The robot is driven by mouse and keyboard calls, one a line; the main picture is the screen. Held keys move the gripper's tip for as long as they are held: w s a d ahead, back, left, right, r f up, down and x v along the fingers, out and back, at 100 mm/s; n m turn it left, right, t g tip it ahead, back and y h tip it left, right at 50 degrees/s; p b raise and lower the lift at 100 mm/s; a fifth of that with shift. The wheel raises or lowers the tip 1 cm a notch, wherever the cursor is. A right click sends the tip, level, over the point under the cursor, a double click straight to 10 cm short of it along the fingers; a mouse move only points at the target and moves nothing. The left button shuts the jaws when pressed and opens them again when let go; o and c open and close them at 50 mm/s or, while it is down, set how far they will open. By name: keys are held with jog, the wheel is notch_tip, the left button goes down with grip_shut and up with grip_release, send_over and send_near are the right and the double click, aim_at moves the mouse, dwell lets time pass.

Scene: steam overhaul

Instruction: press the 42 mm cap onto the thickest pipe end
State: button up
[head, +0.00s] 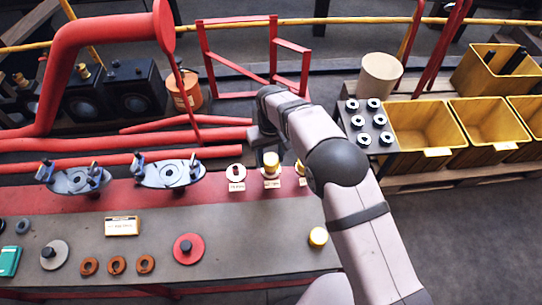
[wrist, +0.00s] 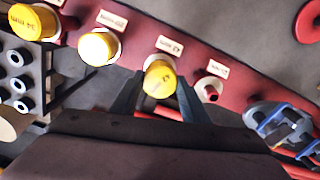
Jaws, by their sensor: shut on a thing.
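My gripper (wrist: 158,92) is shut on a yellow cap (wrist: 160,78), which sits between its two fingers. Another yellow cap (wrist: 97,46) is on the neighbouring pipe end, partly behind my arm in the head view. The third pipe end (wrist: 209,89) is thin, red and bare, with a white collar.
Small label cards stand by the pipe ends. Two grey fixtures with blue handles (head: 168,172) are at left. A red disc (head: 188,249) and copper rings (head: 117,265) lie in front. Yellow bins (head: 487,122) and a dark tray of rings (head: 352,139) are at right.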

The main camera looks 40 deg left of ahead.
jog(key=shift+f+b, duration=0.65)
jog(key=shift+f, duration=0.55)
dwell(0.5)
jog(key=o, duration=1.1)
jog(key=shift+c, duration=0.4)
jog(key=shift+r+p, duration=2.4)
jog(key=shift+r, duration=1.1)
grip_shut()
